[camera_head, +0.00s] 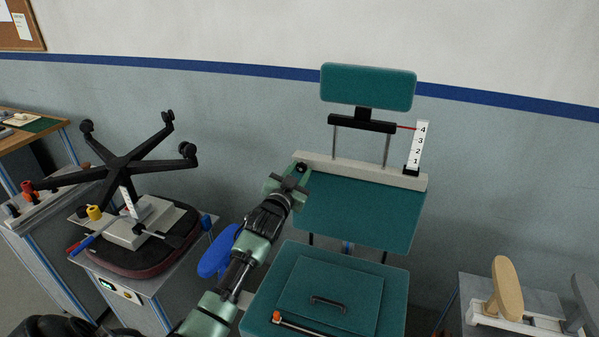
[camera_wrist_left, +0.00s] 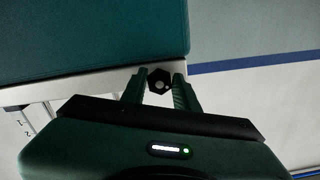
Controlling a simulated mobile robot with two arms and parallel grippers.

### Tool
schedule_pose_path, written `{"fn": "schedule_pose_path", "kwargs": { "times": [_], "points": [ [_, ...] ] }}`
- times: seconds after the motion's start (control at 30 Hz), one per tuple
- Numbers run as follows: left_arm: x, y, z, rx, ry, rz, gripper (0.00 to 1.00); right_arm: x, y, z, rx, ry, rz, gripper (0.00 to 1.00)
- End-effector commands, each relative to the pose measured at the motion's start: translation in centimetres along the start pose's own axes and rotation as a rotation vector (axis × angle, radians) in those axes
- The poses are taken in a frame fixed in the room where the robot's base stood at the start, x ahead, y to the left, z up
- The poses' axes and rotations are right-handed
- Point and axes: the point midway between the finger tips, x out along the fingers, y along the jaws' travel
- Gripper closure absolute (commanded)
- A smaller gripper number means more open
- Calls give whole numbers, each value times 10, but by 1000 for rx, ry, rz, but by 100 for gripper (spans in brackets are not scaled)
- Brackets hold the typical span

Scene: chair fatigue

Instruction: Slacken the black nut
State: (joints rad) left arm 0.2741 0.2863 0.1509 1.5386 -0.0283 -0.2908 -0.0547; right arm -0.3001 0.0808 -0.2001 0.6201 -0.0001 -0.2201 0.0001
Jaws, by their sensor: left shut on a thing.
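The black nut (camera_wrist_left: 159,81) is a dark hexagonal piece with a lighter round centre at the end of a pale crossbar (camera_wrist_left: 90,82). In the wrist view the fingers of my left gripper (camera_wrist_left: 158,88) stand on either side of it and are shut on it. In the head view my left gripper (camera_head: 290,184) is at the left end of the pale crossbar (camera_head: 362,170), under the teal backrest (camera_head: 368,87). The nut shows there as a small dark spot, partly covered by the gripper. My right gripper is not in view.
A white scale (camera_head: 420,145) with a red pointer stands at the crossbar's right end. An upturned chair base (camera_head: 122,168) stands on a bench at left. Tan and grey pads (camera_head: 507,285) are at lower right.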

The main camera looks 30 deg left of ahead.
Motion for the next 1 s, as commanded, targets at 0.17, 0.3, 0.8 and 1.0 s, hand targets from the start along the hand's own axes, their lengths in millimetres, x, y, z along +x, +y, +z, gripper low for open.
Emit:
{"fn": "schedule_pose_path", "kwargs": {
  "times": [0.17,0.3,0.8,1.0],
  "points": [
    [0,1,4,-3,-7,2,100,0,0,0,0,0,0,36],
    [0,1,3,-2,-6,2,48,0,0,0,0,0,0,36],
    [-21,2,4,0,-3,2,48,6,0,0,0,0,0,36],
    [-54,2,4,-1,-3,2,48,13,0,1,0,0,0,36]
  ]
}}
